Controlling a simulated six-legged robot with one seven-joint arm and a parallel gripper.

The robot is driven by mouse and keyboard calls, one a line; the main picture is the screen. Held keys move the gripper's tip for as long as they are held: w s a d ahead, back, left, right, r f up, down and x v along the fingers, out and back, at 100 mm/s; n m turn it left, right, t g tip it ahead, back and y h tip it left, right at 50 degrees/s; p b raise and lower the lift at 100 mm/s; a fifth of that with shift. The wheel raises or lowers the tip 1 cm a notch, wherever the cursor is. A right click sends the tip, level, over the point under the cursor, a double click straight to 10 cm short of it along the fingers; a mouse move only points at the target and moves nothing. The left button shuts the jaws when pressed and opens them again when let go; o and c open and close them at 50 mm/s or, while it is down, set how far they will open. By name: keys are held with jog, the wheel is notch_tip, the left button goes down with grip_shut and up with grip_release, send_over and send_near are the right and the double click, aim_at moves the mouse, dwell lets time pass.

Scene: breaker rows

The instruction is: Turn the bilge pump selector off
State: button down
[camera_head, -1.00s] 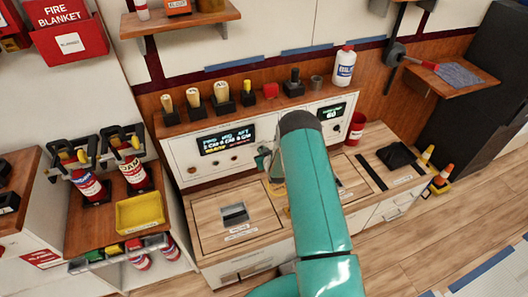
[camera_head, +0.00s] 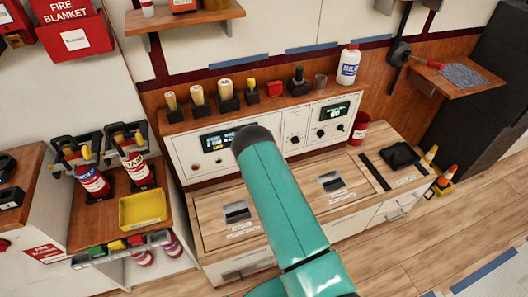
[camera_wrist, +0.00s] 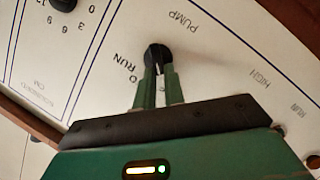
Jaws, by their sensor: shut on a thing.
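The black selector knob (camera_wrist: 157,56) sits on a white panel (camera_wrist: 215,70) in the wrist view, with the lettering PUMP above it and RUN and 0 to its left. My gripper (camera_wrist: 159,80) has its two green fingers closed on the sides of this knob. A pale mark shows between the fingers; I cannot clearly tell which label the knob points to. In the head view the console panel (camera_head: 184,152) stands behind the counter, and my teal arm hides the gripper and this knob.
Another dark knob (camera_wrist: 64,3) with a number scale is at the wrist view's upper left. HIGH and RUN lettering lies to the right. In the head view, wooden-handled tools (camera_head: 198,96) and a white bottle (camera_head: 348,65) stand on the ledge above the panel. A red cup (camera_head: 360,128) is at right.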

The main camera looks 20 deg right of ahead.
dwell(0.4)
jog(key=c, duration=1.5)
grip_release()
jog(key=v, duration=1.3)
jog(key=shift+s, duration=0.4)
